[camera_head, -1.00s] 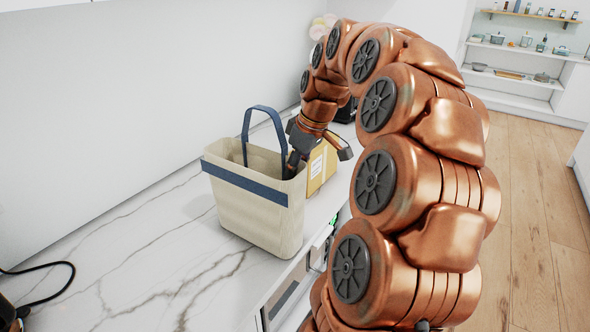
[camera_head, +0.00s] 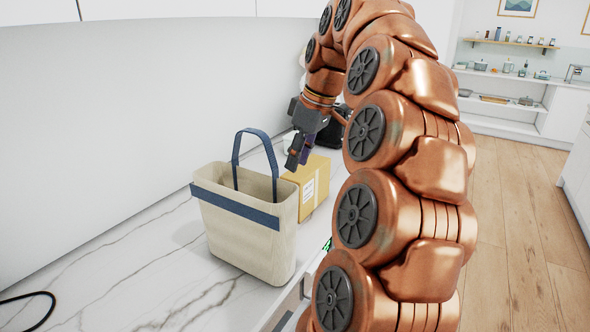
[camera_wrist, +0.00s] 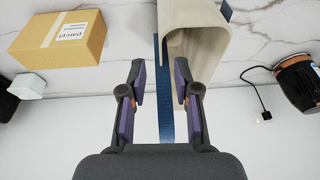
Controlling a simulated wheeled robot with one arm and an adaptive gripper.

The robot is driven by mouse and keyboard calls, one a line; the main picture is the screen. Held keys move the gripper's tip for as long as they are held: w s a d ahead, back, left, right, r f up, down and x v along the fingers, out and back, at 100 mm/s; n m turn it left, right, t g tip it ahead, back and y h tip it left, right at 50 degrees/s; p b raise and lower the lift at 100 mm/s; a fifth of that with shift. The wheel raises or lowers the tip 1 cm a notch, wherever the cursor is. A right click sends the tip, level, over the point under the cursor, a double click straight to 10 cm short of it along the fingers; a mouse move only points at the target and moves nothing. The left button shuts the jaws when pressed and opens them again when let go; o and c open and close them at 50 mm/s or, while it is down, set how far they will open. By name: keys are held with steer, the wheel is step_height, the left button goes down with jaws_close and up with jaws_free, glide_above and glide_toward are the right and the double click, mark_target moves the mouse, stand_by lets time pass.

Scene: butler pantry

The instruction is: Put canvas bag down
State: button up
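The cream canvas bag (camera_head: 247,240) with a blue band and blue handle (camera_head: 236,160) stands upright on the marble counter. It also shows in the wrist view (camera_wrist: 205,45), top right of centre. My gripper (camera_head: 300,152) is just above and right of the bag's rim in the head view, and looks clear of it. In the wrist view my gripper (camera_wrist: 159,75) has its two purple-padded fingers spread apart. The blue strap (camera_wrist: 165,100) shows in the gap between them, and neither finger appears to press on it. The fingers hold nothing.
A cardboard parcel box (camera_head: 308,185) sits right behind the bag and also shows in the wrist view (camera_wrist: 60,42). A dark appliance with a cord (camera_wrist: 298,82) lies at the wrist view's right.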

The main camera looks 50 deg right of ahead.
steer(key=shift+v, duration=0.95)
